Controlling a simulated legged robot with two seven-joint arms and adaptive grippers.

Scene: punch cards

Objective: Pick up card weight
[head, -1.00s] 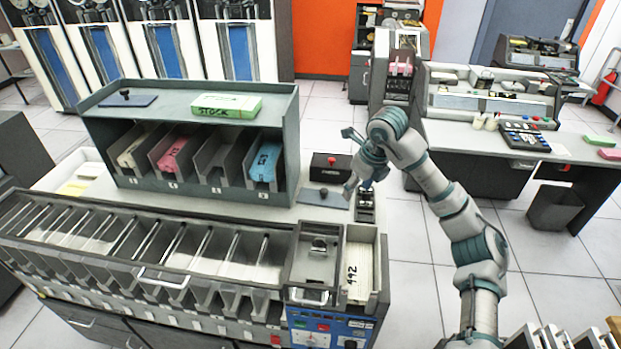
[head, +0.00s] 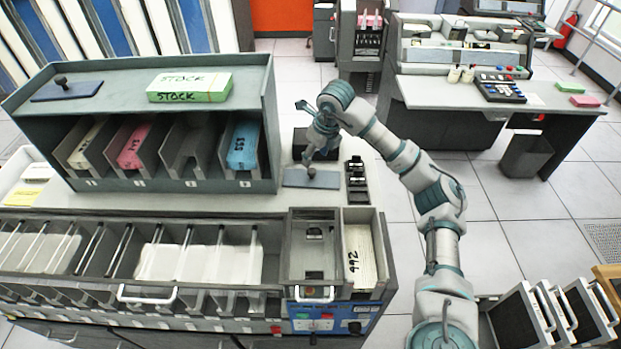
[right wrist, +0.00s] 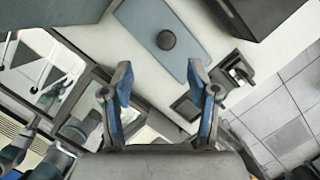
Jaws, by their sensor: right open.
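A card weight (head: 296,179), a flat blue-grey plate with a dark round knob, lies on the counter right of the card shelf. It also shows in the right wrist view (right wrist: 145,20), with its knob near the plate's middle. My right gripper (head: 309,158) is above and close to this weight, pointing down. In the right wrist view my right gripper (right wrist: 160,82) is open and empty, with the knob beyond the gap between its fingertips. A second, similar weight (head: 62,90) lies on top of the shelf at the left. My left gripper is out of view.
The grey shelf (head: 130,80) holds card decks and carries a green stock box (head: 190,84). A black box (head: 327,141) stands behind the weight, and a black tray (head: 357,183) is to its right. The sorter (head: 150,245) with pockets is in front.

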